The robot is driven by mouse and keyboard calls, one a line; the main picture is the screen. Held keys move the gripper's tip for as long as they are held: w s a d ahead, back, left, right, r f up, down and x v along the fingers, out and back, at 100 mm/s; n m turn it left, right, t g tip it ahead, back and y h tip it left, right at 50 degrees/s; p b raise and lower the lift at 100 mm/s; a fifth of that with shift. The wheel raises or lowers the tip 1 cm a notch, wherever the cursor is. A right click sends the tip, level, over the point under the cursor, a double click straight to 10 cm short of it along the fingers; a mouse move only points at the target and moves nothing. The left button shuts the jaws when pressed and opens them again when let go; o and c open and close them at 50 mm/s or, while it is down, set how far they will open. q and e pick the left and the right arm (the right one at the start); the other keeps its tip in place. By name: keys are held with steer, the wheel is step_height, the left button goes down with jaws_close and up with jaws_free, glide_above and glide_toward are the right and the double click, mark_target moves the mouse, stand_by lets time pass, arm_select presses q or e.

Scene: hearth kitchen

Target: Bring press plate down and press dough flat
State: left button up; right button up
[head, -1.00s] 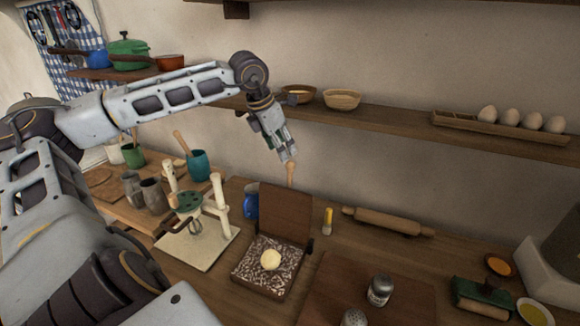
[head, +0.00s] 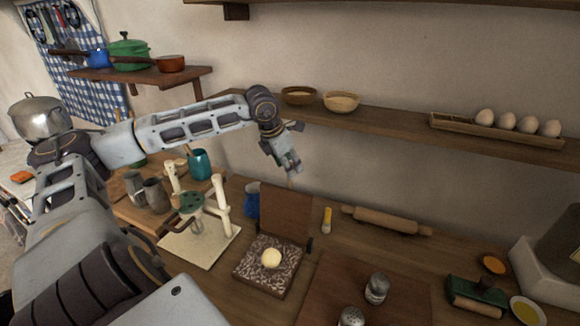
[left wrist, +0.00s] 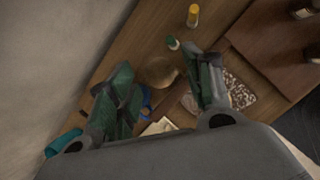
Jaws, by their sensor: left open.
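The dough press stands on the counter with its brown press plate (head: 285,214) raised upright. A pale round ball of dough (head: 271,258) sits on the speckled base (head: 262,280), which also shows in the left wrist view (left wrist: 238,92). A light wooden handle (head: 291,181) sticks up at the plate's top edge. My left gripper (head: 290,168) is just above this handle, pointing down. In the left wrist view, its fingers (left wrist: 164,72) are apart, with a round wooden knob (left wrist: 158,71) between them. Whether they touch it I cannot tell. My right gripper is out of view.
A white stand with posts (head: 198,245) is left of the press, and a blue cup (head: 252,200) is behind it. A shelf (head: 390,122) runs along the wall behind.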

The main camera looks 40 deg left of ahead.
arm_select(q)
steer(key=shift+p+x, duration=0.35)
steer(key=shift+x, duration=0.75)
jaws_close()
